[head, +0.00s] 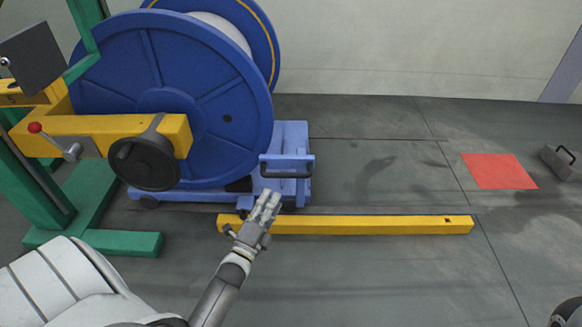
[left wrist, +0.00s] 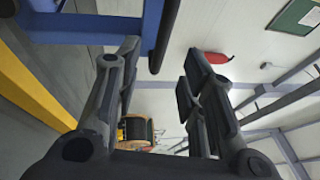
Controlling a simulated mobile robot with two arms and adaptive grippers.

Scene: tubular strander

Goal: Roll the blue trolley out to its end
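The blue trolley (head: 291,137) stands low on the floor under a large blue reel (head: 175,95). Its dark handle (head: 287,168) is at the trolley's right end. My left gripper (head: 268,203) is just below and in front of the handle, fingers pointing up toward it. In the left wrist view my left gripper (left wrist: 160,75) is open, its two fingers well apart. The dark handle bar (left wrist: 166,30) shows between the fingertips, close to the left finger. No grasp is visible, and whether a finger touches it I cannot tell.
A yellow floor rail (head: 370,224) runs rightward in front of the trolley. Floor right of the trolley is clear up to a red floor patch (head: 499,171) and a grey block with a handle (head: 562,161). The green frame (head: 90,205) and yellow arm (head: 90,132) stand at left.

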